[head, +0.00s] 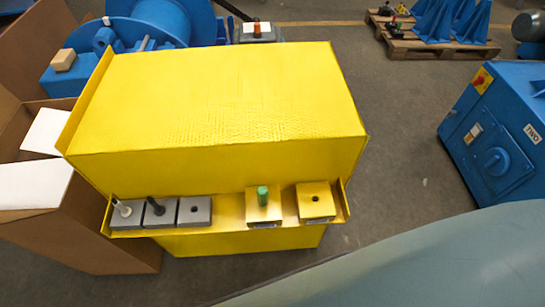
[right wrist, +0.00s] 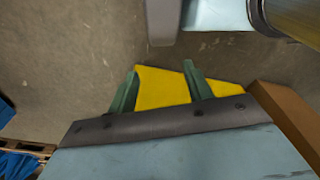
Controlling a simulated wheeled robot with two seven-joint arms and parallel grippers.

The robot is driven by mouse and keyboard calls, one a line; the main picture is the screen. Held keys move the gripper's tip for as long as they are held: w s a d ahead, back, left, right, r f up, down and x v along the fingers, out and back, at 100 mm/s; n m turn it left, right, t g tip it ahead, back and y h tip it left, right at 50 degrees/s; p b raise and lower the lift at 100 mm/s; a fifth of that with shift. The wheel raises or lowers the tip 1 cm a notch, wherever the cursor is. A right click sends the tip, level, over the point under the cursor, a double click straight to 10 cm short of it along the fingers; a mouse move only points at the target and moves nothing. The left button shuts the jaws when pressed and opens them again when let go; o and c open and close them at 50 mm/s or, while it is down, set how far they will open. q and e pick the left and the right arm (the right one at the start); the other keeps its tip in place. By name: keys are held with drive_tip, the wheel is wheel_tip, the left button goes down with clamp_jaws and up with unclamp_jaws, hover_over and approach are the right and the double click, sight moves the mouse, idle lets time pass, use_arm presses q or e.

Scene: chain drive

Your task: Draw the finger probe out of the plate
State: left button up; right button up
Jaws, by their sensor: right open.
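A green upright peg (head: 263,196) stands in a yellow block (head: 263,212) on the front ledge of a large yellow cover (head: 215,105). A second yellow block (head: 315,203) to its right shows an empty dark hole. No label shows which peg is the finger probe. My right gripper (right wrist: 160,68) is open and empty, with part of a yellow surface (right wrist: 162,90) beyond its green fingers. Neither gripper shows in the head view.
A third grey block (head: 194,212) has an empty hole. An open cardboard box (head: 95,240) stands close on the left. A blue cabinet (head: 500,130) stands on the right. A pallet (head: 435,45) with blue parts lies behind. Grey floor (head: 395,140) is clear between cover and cabinet.

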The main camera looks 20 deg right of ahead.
drive_tip(key=w+a+r, duration=0.2)
drive_tip(key=w+r, duration=0.3)
drive_tip(key=w, duration=0.4)
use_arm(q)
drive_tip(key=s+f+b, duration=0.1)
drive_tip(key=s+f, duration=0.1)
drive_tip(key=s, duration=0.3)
use_arm(e)
drive_tip(key=m+g+b, duration=0.1)
drive_tip(key=m+b, duration=0.1)
drive_tip(key=m, duration=0.3)
approach(262, 190)
wheel_tip(262, 190, down, 11)
drive_tip(key=shift+w+f+b, duration=0.15)
drive_tip(key=shift+b, duration=1.05)
drive_tip(key=shift+f, duration=0.65)
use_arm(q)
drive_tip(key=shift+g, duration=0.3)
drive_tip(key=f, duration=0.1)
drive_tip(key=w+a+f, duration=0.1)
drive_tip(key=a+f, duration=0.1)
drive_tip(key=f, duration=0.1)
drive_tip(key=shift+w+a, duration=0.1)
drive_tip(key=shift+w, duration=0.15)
